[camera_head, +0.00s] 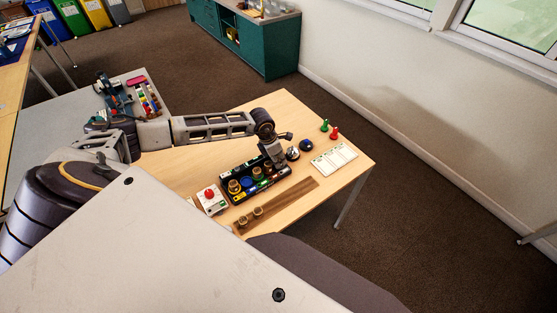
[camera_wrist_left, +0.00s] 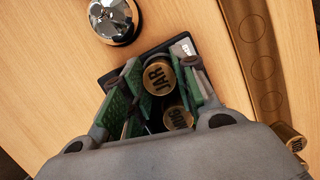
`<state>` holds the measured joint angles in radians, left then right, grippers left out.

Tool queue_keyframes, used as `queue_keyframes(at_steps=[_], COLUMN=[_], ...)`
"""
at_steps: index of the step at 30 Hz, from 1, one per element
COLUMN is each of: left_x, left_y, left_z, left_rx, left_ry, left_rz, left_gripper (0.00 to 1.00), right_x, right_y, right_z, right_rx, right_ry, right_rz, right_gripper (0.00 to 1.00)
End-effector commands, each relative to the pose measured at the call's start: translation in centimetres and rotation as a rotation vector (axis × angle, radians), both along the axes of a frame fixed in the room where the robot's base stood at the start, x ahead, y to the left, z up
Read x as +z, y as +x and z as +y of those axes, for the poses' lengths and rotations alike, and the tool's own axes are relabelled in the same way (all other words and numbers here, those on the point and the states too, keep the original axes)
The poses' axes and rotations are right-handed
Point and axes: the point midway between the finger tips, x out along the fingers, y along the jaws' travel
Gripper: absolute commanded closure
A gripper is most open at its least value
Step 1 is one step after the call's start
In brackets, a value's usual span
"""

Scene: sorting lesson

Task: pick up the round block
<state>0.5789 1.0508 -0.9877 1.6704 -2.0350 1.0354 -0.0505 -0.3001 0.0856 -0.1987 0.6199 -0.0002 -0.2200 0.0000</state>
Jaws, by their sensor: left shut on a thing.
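A black sorting tray (camera_head: 228,199) with compartments stands on the light wooden table. It holds round wooden blocks with dark lettering, one of them (camera_head: 234,186) near its left end. My left gripper (camera_head: 279,164) reaches down at the tray's right end. In the left wrist view its green-padded fingers (camera_wrist_left: 162,78) are shut on a round block (camera_wrist_left: 158,76) lettered "JAR". A second lettered round block (camera_wrist_left: 178,118) shows just below it, between the fingers. The fingers hide part of the tray, and I cannot tell whether the held block is clear of its floor. My right gripper is not in view.
A brown wooden strip (camera_head: 287,195) with round recesses carries blocks (camera_head: 258,212) at its left end. A red-button box (camera_head: 211,199), a bell (camera_head: 292,153), a blue round thing (camera_head: 306,145), a white card (camera_head: 334,158) and pawns (camera_head: 334,133) stand around the tray.

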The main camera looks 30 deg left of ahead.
Motion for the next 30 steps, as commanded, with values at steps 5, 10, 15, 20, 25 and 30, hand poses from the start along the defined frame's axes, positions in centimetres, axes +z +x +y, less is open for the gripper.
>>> queue_keyframes(at_steps=[5,10,15,20,25,30], left_x=[0.7,2.3,4.8,7.2,9.0,9.9], left_y=[0.1,0.1,0.1,0.1,0.1,0.0], left_z=[0.0,0.0,0.0,0.0,0.0,0.0], left_rx=[0.000,-0.001,0.000,0.001,-0.001,-0.001], left_ry=[-0.001,0.000,0.000,0.000,0.000,0.000], left_rz=[-0.001,-0.002,-0.004,-0.003,-0.002,-0.001], left_gripper=[0.85,0.85,0.85,0.85,0.85,0.85], right_x=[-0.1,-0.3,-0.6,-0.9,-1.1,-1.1], right_y=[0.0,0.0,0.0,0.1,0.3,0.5], right_z=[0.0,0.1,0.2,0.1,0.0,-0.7], right_rx=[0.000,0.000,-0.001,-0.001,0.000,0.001], right_ry=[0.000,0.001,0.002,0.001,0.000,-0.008], right_rz=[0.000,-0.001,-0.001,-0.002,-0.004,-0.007], right_gripper=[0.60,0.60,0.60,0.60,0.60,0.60])
